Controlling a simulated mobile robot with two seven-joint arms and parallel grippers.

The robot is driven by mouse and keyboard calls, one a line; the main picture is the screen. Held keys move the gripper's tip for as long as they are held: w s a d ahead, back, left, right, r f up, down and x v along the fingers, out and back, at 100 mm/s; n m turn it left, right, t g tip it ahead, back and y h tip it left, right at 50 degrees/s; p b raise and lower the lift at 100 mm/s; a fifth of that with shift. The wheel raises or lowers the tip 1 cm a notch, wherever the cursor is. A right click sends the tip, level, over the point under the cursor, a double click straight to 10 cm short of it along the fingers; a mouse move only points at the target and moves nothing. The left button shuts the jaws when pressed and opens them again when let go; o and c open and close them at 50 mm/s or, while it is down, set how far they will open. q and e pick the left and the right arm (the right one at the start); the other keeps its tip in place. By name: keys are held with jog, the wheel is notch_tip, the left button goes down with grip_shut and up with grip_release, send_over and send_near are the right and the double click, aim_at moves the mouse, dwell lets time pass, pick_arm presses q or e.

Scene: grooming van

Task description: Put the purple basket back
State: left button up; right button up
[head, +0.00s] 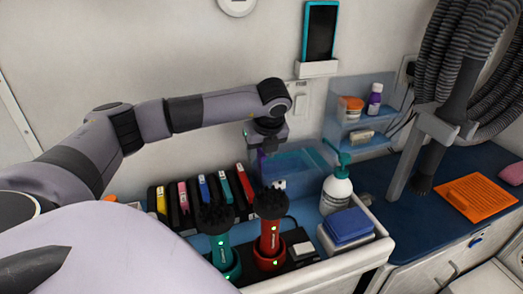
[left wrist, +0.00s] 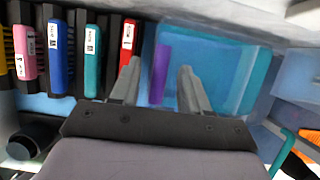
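A narrow purple piece (left wrist: 160,75) shows between the fingers of my left gripper (left wrist: 158,85) in the left wrist view. It stands at the left side of a clear teal bin (left wrist: 228,85), and I cannot tell whether it is a whole basket. In the head view a bit of purple (head: 261,158) shows just below my left gripper (head: 267,148). The gripper points down over the left end of the teal bin (head: 305,160). Its fingers are apart, with gaps visible beside the purple piece. My right gripper is not in view.
A rack of coloured cases (head: 203,190) is left of the bin. Green (head: 221,252) and red (head: 270,238) clippers stand in front. A pump bottle (head: 337,190) is to the right, near a blue box (head: 348,225). A small shelf (head: 362,125) is behind.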

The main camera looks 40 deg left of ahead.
pick_arm(q)
jog(key=b+v, duration=0.1)
jog(key=v, duration=1.1)
dwell(0.4)
